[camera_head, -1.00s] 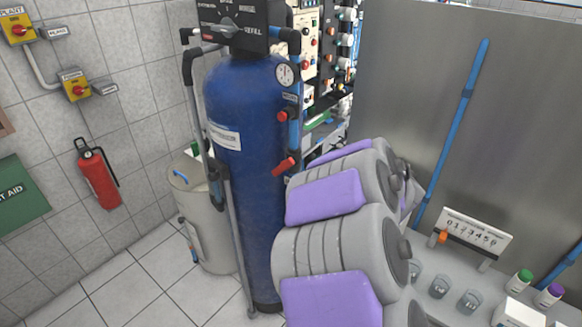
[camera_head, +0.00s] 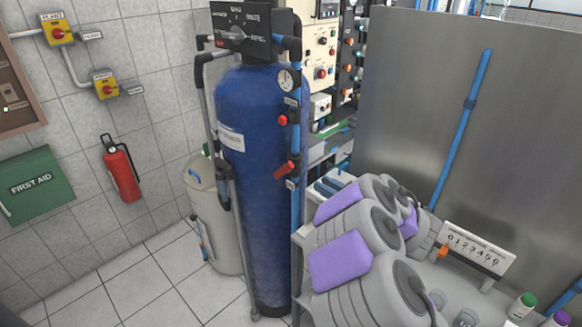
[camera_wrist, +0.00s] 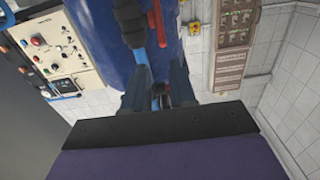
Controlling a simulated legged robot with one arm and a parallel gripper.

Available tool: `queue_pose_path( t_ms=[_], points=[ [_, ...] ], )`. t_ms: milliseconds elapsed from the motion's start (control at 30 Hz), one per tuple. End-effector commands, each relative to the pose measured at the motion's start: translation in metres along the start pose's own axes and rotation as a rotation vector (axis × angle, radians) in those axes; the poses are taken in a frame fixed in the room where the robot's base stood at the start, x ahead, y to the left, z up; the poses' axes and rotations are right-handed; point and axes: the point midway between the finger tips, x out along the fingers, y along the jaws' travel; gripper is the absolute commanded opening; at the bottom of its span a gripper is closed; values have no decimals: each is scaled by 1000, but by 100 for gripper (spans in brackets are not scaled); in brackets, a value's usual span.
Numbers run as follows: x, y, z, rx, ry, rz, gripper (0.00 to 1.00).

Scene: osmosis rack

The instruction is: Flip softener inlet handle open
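The blue softener tank (camera_head: 258,185) stands upright on the floor with a black control head (camera_head: 243,30) on top. A pipe on its right side carries an upper red handle (camera_head: 283,119) and a lower red handle (camera_head: 285,169), which sits tilted. I cannot tell which is the inlet handle. In the wrist view, a red handle (camera_wrist: 159,20) shows beside a blue pipe (camera_wrist: 141,73) in front of the tank. My gripper (camera_wrist: 157,88) has its dark fingers apart, with the pipe's lower end showing between them; contact cannot be judged. The head view does not show the fingertips clearly.
A pale round container (camera_head: 214,220) stands behind the tank at left. A red extinguisher (camera_head: 122,170) hangs on the tiled wall. A grey metal panel (camera_head: 410,110) and a bench with bottles (camera_head: 522,307) are at right. Tiled floor is free at front left.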

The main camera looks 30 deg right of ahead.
Motion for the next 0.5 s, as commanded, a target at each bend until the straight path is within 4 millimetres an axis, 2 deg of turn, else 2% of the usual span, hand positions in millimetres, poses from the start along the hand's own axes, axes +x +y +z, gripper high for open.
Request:
queue_pose_path(
  t_ms=[33,500],
  points=[
    [11,-2,1,-1,4,-6,26],
    [99,1,2,0,5,-5,26]
  ],
)
